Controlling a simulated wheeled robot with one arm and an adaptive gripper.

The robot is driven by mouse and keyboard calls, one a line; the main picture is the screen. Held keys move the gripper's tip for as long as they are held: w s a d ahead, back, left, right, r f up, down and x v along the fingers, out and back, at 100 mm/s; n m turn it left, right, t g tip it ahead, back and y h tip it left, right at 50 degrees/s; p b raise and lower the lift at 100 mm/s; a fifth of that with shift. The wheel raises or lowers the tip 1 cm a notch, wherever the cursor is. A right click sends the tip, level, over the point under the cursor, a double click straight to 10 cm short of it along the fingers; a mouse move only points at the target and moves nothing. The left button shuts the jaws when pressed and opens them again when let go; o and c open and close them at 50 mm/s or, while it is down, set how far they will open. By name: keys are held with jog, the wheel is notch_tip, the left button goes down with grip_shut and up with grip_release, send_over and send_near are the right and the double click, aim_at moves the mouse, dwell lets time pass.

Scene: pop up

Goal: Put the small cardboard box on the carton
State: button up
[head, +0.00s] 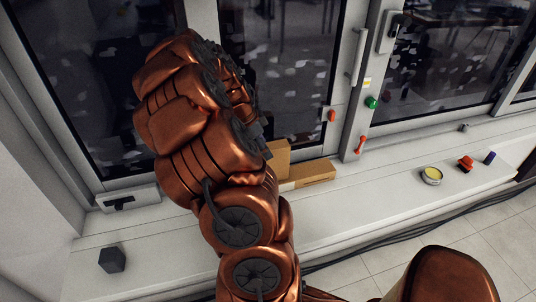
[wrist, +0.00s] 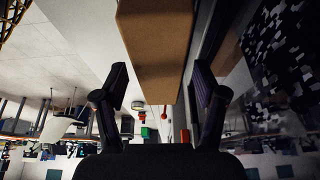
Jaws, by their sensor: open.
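Two light brown cardboard pieces show on the white sill in the head view: an upright one (head: 279,158) and a low, long one (head: 313,173) at its right. My arm hides their left parts, and I cannot tell for sure which is the small cardboard box and which is the carton. In the wrist view one brown cardboard box (wrist: 155,45) runs from the top edge down between the fingers of my gripper (wrist: 161,75). The gripper is open, with a visible gap on both sides of the box. In the head view my arm mostly hides the gripper.
A round yellow-topped tin (head: 431,176), a red object (head: 465,164) and a dark blue object (head: 489,158) stand at the right. The window frame (head: 352,120) rises close behind the boxes.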

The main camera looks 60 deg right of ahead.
jog(key=v, duration=0.7)
jog(key=shift+b, duration=0.4)
jog(key=shift+w+a+r, duration=0.15)
jog(key=shift+a+r, duration=0.15)
jog(key=shift+r, duration=0.1)
jog(key=w+a+r+n+t+y, duration=0.1)
jog(key=a+r+n+t+y, duration=0.15)
jog(key=a+n, duration=1.8)
jog(key=s+a+f+n, duration=0.1)
jog(key=s+a+n, duration=0.1)
jog(key=a, duration=0.5)
jog(key=s+a+f+n, duration=0.1)
jog(key=s+a+n, duration=0.1)
jog(key=s+a, duration=0.3)
jog(key=s+a+f+n+g, duration=0.1)
jog(key=s+a+n, duration=0.2)
jog(key=a, duration=0.7)
jog(key=shift+s+a+f, duration=0.3)
jog(key=shift+a, duration=0.05)
jog(key=shift+y, duration=0.25)
notch_tip(320, 180, up, 9)
jog(key=p, duration=0.9)
